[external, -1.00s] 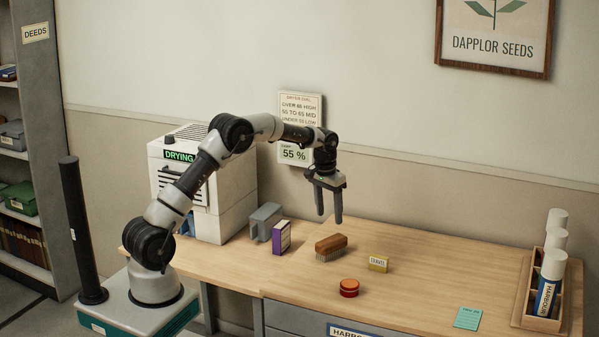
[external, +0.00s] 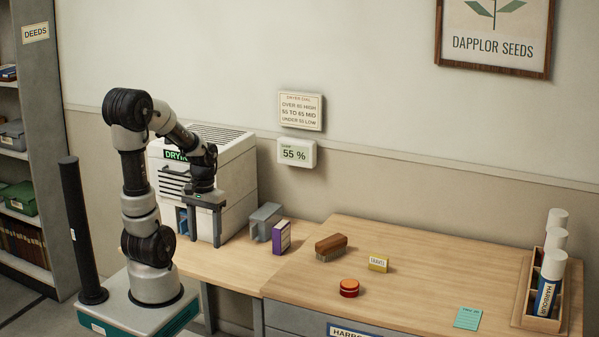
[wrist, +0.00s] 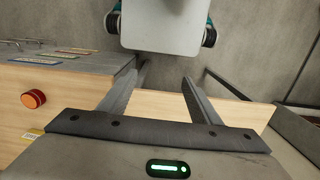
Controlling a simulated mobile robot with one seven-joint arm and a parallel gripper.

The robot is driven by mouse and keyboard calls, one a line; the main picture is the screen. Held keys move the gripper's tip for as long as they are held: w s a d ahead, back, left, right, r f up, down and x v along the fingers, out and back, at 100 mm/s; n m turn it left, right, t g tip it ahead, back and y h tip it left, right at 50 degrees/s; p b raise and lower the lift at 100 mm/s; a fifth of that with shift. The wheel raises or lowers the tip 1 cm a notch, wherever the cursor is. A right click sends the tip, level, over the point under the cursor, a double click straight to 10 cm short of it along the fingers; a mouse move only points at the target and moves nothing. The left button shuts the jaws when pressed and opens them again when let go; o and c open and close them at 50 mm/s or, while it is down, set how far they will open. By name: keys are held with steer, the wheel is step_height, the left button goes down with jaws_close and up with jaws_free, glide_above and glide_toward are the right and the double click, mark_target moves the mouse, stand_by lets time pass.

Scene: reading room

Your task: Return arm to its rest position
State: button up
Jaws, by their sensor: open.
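My gripper (external: 202,226) hangs fingers-down in front of the white dryer (external: 232,190), above the left end of the wooden desk. Its two fingers are apart with nothing between them.
A reading of 55 % shows on the wall.

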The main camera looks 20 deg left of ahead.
step_height(320, 180, up, 27)
steer(key=t+p, duration=0.6)
steer(key=p, duration=0.6)
steer(key=shift+w+a+f+t, duration=0.15)
steer(key=shift+w+t, duration=0.1)
steer(key=shift+t, duration=0.05)
